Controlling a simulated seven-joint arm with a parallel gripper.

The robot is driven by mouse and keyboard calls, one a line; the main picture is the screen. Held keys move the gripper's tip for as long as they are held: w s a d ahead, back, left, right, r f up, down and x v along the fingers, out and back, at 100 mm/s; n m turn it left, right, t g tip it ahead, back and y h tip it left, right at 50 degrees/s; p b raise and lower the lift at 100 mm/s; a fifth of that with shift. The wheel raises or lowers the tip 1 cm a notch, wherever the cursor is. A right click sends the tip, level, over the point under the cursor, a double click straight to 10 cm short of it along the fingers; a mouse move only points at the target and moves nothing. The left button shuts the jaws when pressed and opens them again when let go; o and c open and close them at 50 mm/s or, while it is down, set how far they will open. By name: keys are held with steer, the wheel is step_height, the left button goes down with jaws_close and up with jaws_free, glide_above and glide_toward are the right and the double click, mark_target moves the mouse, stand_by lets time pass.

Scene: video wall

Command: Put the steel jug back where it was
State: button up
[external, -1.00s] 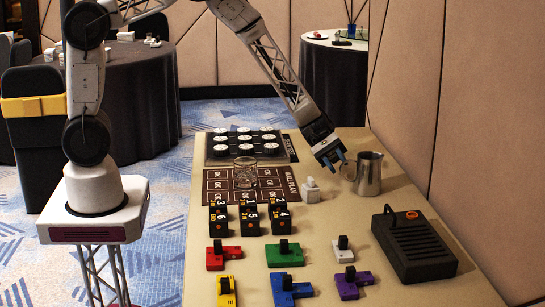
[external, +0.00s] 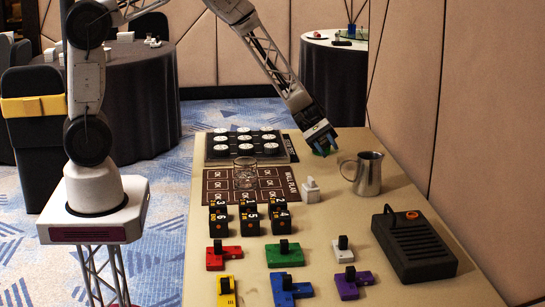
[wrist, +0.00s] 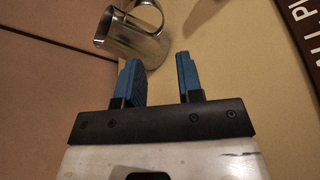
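The steel jug (external: 368,174) stands upright on the tan table, right of the white switch-like block, with its handle toward the left. In the wrist view the jug (wrist: 135,38) is at the top, beyond the fingertips and apart from them. My gripper (external: 323,147) is above the table, behind and left of the jug. Its two blue fingers (wrist: 160,65) are spread with nothing between them.
A glass (external: 244,172) stands on the dark printed mat (external: 270,194). A white block (external: 310,190) sits left of the jug. A black box with an orange button (external: 412,245) is in front of it. Several dark and coloured blocks fill the near left.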

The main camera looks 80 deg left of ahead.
stand_by(0.3)
steer(key=s+d+r+m+g+y, duration=0.2)
steer(key=s+d+r+m+y, duration=0.15)
steer(key=s+r, duration=0.65)
steer(key=s+d+r+m+g+y, duration=0.2)
steer(key=s+d+r+m+y, duration=0.15)
steer(key=s+r, duration=0.7)
steer(key=s+a+r+m+t+y, duration=0.1)
steer(key=s+r+m+y, duration=0.2)
steer(key=s, duration=0.9)
steer(key=s+a+r+m+t+y, duration=0.1)
steer(key=s+r, duration=0.5)
steer(key=s, duration=0.6)
steer(key=m+t+y, duration=0.1)
steer(key=m+y, duration=0.1)
steer(key=y, duration=0.1)
steer(key=shift+a+r+t, duration=0.3)
steer(key=shift+a+r, duration=0.05)
